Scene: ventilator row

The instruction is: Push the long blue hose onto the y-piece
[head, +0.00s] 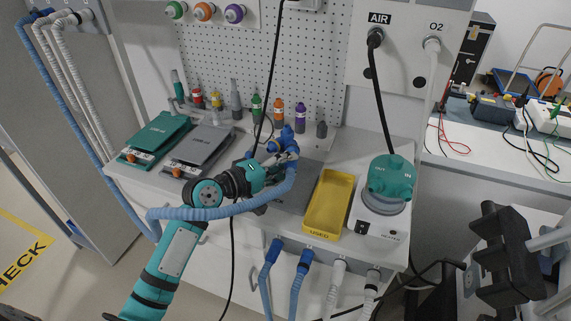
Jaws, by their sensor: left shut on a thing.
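The long blue hose (225,211) comes down from the wall hooks at the left, loops past the table's front edge and runs right, behind and across my left wrist. Its end part curves up at the right of my left gripper (271,172) toward the blue y-piece (287,145). My left gripper is shut on the hose near this end, just below the y-piece. The hose end and the y-piece look touching or nearly so, but the fingers hide part of the joint, so I cannot tell whether it is pushed on.
A yellow tray (316,232) and a white device with a teal top (391,176) stand right of the gripper. Teal (160,133) and grey (201,145) flat devices lie left. Several coloured connectors stand behind. Blue and white hoses hang at the table's front. A black cable hangs nearby.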

